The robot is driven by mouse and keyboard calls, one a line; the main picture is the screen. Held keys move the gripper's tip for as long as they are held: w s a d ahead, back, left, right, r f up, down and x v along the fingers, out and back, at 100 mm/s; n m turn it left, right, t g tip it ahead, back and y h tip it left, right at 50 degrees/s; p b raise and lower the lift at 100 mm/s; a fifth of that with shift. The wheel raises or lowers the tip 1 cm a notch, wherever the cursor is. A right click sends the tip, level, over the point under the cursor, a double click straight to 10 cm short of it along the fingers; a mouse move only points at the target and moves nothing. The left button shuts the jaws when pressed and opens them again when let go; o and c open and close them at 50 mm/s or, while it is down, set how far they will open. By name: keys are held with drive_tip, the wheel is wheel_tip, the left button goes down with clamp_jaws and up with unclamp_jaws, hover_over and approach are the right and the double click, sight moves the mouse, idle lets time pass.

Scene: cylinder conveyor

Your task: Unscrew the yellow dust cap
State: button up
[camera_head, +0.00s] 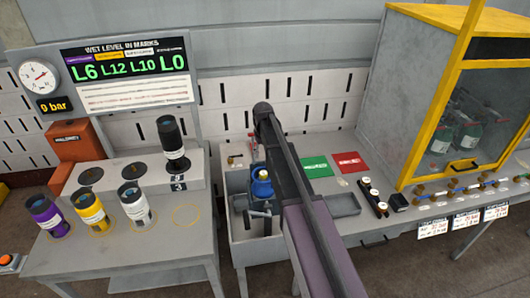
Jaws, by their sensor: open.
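A blue cylinder (262,186) stands upright in the grey basin at the centre, just left of my arm. A small yellowish part (262,174) shows at its top; it is too small to tell whether this is the yellow dust cap. My arm reaches up from the bottom centre to a rounded black end above the basin. I cannot make out gripper fingers on it, and nothing held is visible. The arm covers part of the basin's right side.
Green (316,166) and red (350,162) plates lie right of my arm. A yellow-framed cabinet (420,115) stands at right, above brass valves (455,190).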

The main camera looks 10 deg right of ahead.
sight(263, 173)
drive_tip(key=shift+f+b, duration=5.65)
drive_tip(key=shift+f, duration=0.3)
clamp_jaws()
drive_tip(key=shift+o, duration=0.4)
unclamp_jaws()
drive_tip(key=shift+s, duration=0.1)
